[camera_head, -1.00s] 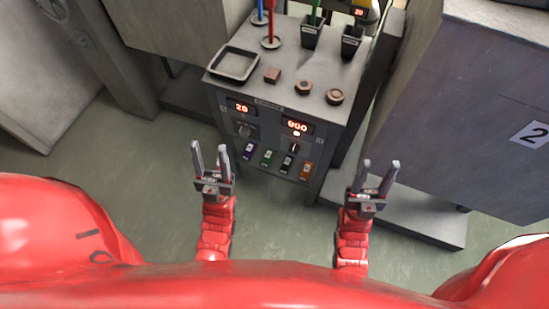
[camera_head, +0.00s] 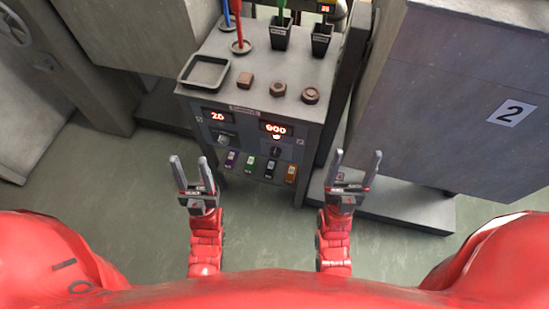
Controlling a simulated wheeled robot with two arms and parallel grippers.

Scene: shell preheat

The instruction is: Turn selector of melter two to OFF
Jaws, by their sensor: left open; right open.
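The control cabinet (camera_head: 245,108) stands ahead of me. Its front panel has two red displays: the left one (camera_head: 217,116) reads about 20 and the right one (camera_head: 276,129) about 900. The right selector knob (camera_head: 275,151), dark, sits under the right display, with a small lit lamp just above it. The left selector knob (camera_head: 224,140), grey, sits under the left display. The knob markings are too small to read. My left gripper (camera_head: 192,162) is open and empty, in front of the cabinet's lower left. My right gripper (camera_head: 355,155) is open and empty, right of the cabinet front.
On the cabinet top are a square tray (camera_head: 205,72), small brown pieces (camera_head: 246,80) and dark cups (camera_head: 321,40). A grey block marked 2 (camera_head: 480,105) stands right. The floor (camera_head: 110,190) at left is clear.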

